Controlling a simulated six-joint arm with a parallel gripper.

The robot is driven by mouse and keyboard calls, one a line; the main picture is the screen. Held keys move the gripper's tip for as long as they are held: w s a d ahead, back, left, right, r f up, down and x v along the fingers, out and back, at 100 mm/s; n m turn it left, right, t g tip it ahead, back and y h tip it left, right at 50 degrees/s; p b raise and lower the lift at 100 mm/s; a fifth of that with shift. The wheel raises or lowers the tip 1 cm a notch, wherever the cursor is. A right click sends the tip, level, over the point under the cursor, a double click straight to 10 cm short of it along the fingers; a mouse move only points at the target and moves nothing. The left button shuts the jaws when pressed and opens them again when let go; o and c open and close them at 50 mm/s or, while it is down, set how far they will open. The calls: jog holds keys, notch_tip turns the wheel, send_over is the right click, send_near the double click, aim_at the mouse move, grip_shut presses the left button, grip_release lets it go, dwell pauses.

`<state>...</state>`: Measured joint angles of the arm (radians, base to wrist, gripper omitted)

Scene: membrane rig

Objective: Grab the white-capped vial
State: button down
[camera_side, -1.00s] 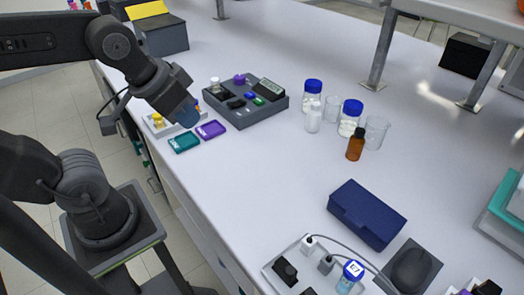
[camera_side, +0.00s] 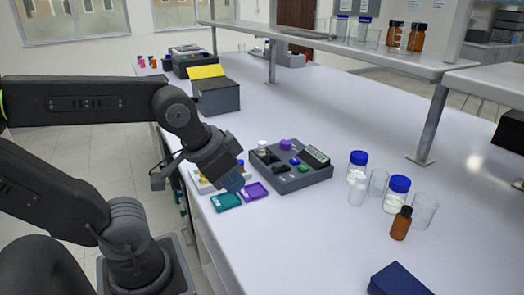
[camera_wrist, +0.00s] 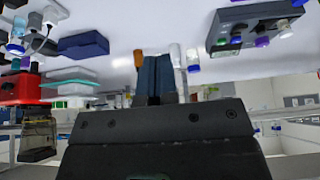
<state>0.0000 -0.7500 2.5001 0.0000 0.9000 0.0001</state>
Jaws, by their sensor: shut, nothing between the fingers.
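A small white-capped vial (camera_side: 262,147) stands at the left edge of the grey device box in the side view. Its lower part is hard to make out. My gripper (camera_side: 234,181) hangs to the left of and nearer than this vial, apart from it, over a small pale tray (camera_side: 203,186). In the wrist view my gripper's two dark blue fingers (camera_wrist: 154,75) lie together, shut and empty.
The grey device box (camera_side: 300,182) carries several buttons and a display. Blue-capped bottles (camera_side: 397,195), glass beakers and an amber bottle (camera_side: 401,224) stand to the right.

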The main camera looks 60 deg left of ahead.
jog(key=c, duration=0.7)
grip_release()
jog(key=shift+c, duration=0.2)
jog(key=w+a+r+n+g+y, duration=0.1)
jog(key=w+a+r+n+y, duration=0.15)
jog(key=w+a+n, duration=0.6)
jog(key=n+g+y, duration=0.2)
jog(key=n+g, duration=0.2)
jog(key=n, duration=0.3)
send_near(262, 142)
jog(key=x, duration=0.4)
jog(key=shift+s+d, duration=0.15)
jog(key=shift+d, duration=0.05)
jog(key=shift+x, duration=3.2)
